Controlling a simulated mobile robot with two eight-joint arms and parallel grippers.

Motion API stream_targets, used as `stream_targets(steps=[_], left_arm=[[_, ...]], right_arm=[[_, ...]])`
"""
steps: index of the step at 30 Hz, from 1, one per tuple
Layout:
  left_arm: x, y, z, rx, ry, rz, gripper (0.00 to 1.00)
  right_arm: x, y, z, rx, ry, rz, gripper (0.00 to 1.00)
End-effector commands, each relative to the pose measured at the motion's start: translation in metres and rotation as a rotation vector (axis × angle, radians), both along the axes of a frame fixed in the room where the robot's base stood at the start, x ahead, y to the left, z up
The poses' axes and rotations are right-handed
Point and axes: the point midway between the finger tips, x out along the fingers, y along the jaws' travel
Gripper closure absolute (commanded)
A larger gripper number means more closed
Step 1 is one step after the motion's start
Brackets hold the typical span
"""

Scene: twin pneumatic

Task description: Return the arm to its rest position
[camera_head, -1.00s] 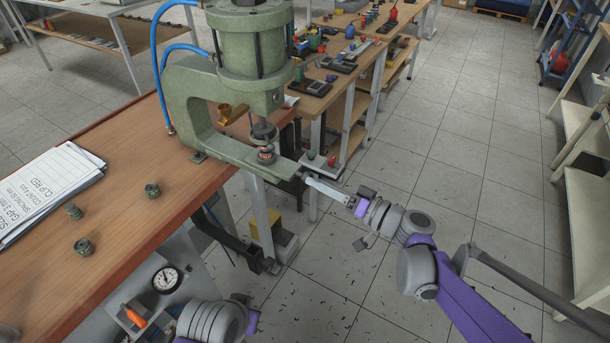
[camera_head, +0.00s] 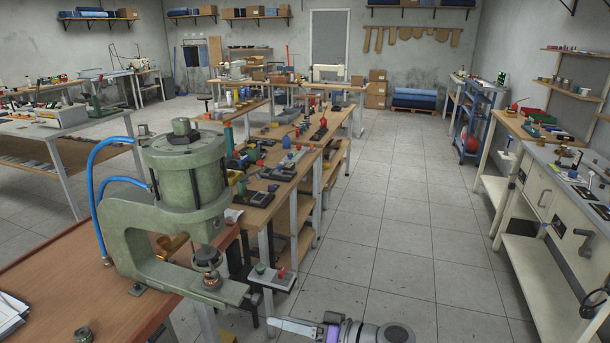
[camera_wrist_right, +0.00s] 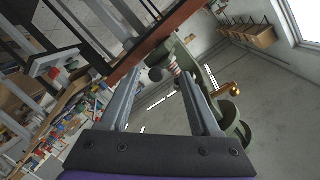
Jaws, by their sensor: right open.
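My right arm comes in at the bottom middle of the head view, with the right gripper (camera_head: 285,326) low in the picture, in front of the green pneumatic press (camera_head: 178,255). Its jaws are open and empty in the right wrist view (camera_wrist_right: 160,73), with floor and furniture showing between the two grey fingers. The press also shows in the wrist view (camera_wrist_right: 232,112), beyond and to the right of the fingers. My left gripper is out of view.
The press stands on a wooden bench (camera_head: 75,285) with papers (camera_head: 10,312) and a small metal part (camera_head: 83,335). A small stand with green and red buttons (camera_head: 271,276) is right of the press. Open tiled floor (camera_head: 400,240) lies further right, before a cream workbench (camera_head: 545,215).

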Motion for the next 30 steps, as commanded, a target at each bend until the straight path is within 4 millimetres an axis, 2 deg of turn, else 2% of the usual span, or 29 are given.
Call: stream_targets(steps=[1, 5, 9, 15, 18, 21, 25, 30], left_arm=[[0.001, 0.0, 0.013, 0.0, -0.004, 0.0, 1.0], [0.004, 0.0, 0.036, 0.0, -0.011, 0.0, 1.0], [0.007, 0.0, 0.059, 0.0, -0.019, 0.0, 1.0], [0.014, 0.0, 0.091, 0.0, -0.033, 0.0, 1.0], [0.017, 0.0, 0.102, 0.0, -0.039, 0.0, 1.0], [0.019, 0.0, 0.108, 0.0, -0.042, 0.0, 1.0], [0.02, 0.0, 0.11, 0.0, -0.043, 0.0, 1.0], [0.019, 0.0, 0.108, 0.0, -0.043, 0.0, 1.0]], right_arm=[[-0.018, -0.006, 0.007, -0.072, 0.038, -0.006, 0.37], [-0.066, -0.035, 0.0, -0.303, 0.166, -0.061, 0.37], [-0.116, -0.082, -0.011, -0.555, 0.275, -0.17, 0.37], [-0.174, -0.16, -0.017, -0.86, 0.353, -0.377, 0.37], [-0.191, -0.19, -0.016, -0.961, 0.359, -0.467, 0.37], [-0.201, -0.209, -0.015, -1.023, 0.357, -0.526, 0.37], [-0.205, -0.219, -0.015, -1.055, 0.354, -0.559, 0.37], [-0.206, -0.219, -0.016, -1.058, 0.355, -0.56, 0.37]])
